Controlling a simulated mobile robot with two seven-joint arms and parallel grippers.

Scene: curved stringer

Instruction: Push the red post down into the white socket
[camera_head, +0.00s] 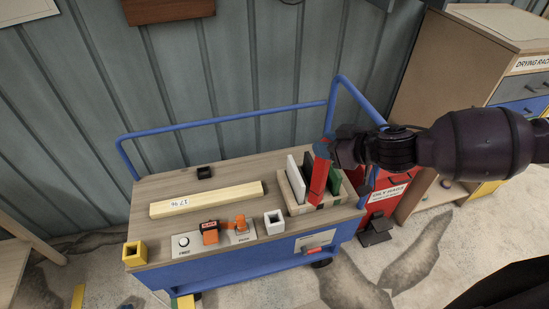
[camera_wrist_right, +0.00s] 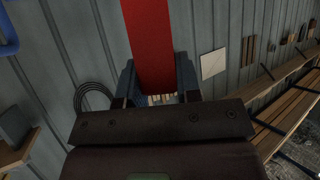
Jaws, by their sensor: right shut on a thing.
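The red post (camera_head: 319,180) is gripped near its upper end by my right gripper (camera_head: 326,148), which comes in from the right. The post is nearly upright, and its lower end is in front of or over the wooden rack; I cannot tell whether it touches. In the right wrist view the red post (camera_wrist_right: 148,40) runs between the two fingers of my right gripper (camera_wrist_right: 156,86). The white socket (camera_head: 273,222), a square block with a dark opening, sits on the cart top, left of the post and apart from it. My left gripper is not in view.
The wooden rack (camera_head: 298,209) holds white, black and green boards. On the cart (camera_head: 150,190) also lie a timber bar (camera_head: 207,199), a black socket (camera_head: 204,172), a yellow socket (camera_head: 134,253) and a panel with orange parts (camera_head: 238,238). A blue rail (camera_head: 230,120) rises behind.

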